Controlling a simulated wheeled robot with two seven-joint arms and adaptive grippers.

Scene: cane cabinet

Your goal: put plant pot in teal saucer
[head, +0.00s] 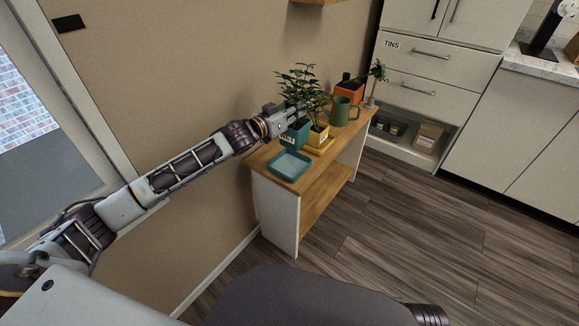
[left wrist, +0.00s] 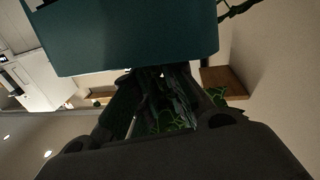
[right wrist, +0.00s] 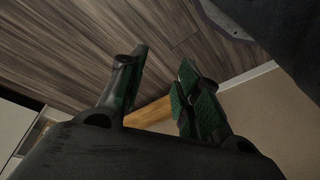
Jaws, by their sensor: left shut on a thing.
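The teal plant pot (head: 293,138) has a white label and a leafy green plant. My left gripper (head: 287,112) is shut on it near its rim, in the head view. The pot fills the top of the left wrist view (left wrist: 130,38). The square teal saucer (head: 289,166) lies empty at the near end of the wooden table. The pot is just behind the saucer; I cannot tell whether its base touches the table. My right gripper (right wrist: 160,85) is open and empty in the right wrist view, with floor beyond it.
A yellow pot (head: 318,136) in a yellow saucer (head: 321,150) stands close to the right of the teal pot. A green mug (head: 340,113), an orange planter (head: 349,92) and a small plant (head: 373,88) stand farther back. The wall runs along the table's left side.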

